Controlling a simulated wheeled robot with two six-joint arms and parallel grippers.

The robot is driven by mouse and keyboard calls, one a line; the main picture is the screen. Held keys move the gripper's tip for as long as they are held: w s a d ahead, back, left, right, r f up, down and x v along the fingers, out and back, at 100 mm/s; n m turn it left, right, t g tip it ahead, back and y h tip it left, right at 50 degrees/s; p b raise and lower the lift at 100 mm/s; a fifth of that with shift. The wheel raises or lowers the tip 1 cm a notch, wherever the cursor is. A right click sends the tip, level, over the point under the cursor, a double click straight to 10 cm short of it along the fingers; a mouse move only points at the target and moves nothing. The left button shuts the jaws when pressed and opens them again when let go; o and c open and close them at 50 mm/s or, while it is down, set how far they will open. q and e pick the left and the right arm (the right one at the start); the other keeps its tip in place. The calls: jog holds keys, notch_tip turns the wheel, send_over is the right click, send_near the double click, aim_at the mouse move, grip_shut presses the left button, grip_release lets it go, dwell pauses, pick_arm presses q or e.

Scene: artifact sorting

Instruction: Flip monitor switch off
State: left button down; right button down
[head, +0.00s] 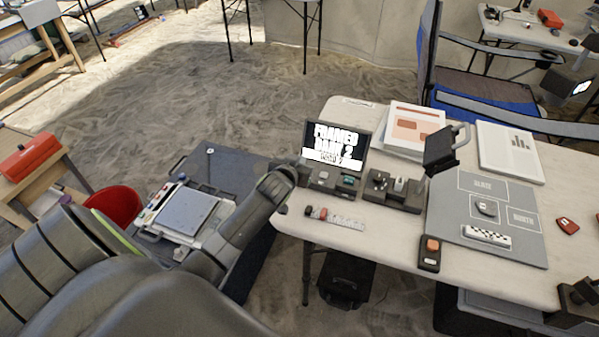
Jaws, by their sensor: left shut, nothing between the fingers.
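The monitor (337,146) stands at the table's left back corner, its screen lit with large white text on black. Its dark base (331,185) carries small controls, one of them teal (348,181). I cannot tell the switch's position. My left gripper (301,172) is shut and empty at the left end of this base, just below the screen's left corner. I cannot tell whether it touches the base, and its wrist hides part of that end.
A dark device with a raised screen (440,149) stands right of the monitor on the pale table (385,245). A grey mat (460,225) holds small items. A small red-and-dark strip (318,212) lies in front of the base. A cart with a white tray (187,210) is at left.

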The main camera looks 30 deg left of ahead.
pick_arm(q)
jog(key=shift+s+f, duration=0.15)
jog(key=shift+f, duration=1.9)
jog(key=f+b, duration=0.1)
jog(key=b, duration=0.2)
jog(key=shift+s+f+t+b, duration=0.1)
jog(key=shift+f+t+b, duration=0.2)
jog(key=shift+t+b, duration=0.1)
jog(key=shift+r, duration=0.3)
jog(key=shift+r+p, duration=0.1)
jog(key=shift+p, duration=0.2)
jog(key=shift+r+p, duration=0.7)
jog(key=shift+r, duration=0.05)
jog(key=shift+r, duration=0.1)
